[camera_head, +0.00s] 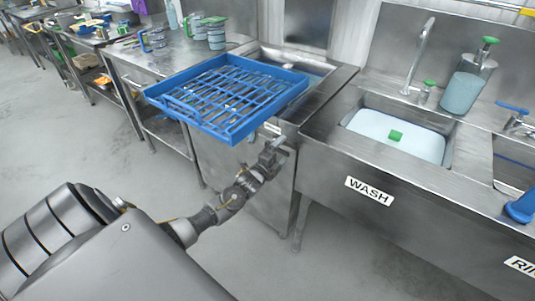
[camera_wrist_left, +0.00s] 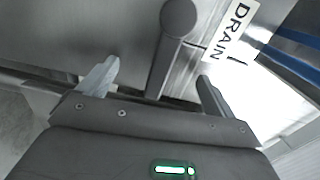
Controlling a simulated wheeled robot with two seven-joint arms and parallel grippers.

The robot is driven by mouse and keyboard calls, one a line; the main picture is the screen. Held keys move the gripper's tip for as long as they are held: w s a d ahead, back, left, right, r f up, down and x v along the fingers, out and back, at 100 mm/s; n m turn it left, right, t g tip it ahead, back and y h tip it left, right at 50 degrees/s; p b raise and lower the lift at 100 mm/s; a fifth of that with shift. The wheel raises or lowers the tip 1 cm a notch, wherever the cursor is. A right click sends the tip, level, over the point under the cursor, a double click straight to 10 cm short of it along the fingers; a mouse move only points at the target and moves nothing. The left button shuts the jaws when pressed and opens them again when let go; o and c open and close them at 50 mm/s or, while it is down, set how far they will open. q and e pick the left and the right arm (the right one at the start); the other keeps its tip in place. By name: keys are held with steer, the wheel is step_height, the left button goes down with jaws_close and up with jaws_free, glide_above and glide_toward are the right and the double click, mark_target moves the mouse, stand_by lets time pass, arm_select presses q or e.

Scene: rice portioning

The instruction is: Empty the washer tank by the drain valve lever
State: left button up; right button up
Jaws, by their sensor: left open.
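The washer tank (camera_head: 222,165) is a steel unit left of the wash sink, with a blue rack (camera_head: 228,90) over its front part and water showing behind the rack. The drain valve lever (camera_wrist_left: 172,50) is a dark grey bar with a rounded end, beside a white DRAIN label (camera_wrist_left: 232,32). My left gripper (camera_head: 274,154) is at the tank's front, just below the label (camera_head: 272,128). In the left wrist view its fingers (camera_wrist_left: 158,82) are apart, with the lever showing in the gap between them; contact cannot be told. My right gripper is out of view.
The wash sink (camera_head: 335,140) at the right holds pale water and a green-topped item (camera_head: 396,135). A soap dispenser (camera_head: 468,85) and a tap (camera_head: 420,55) stand behind it. Side tables (camera_head: 165,62) with pitchers are at the left. The floor in front is clear.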

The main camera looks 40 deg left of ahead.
arm_select(q)
steer(key=s+p, duration=0.4)
steer(key=s, duration=0.3)
steer(key=shift+s, duration=0.35)
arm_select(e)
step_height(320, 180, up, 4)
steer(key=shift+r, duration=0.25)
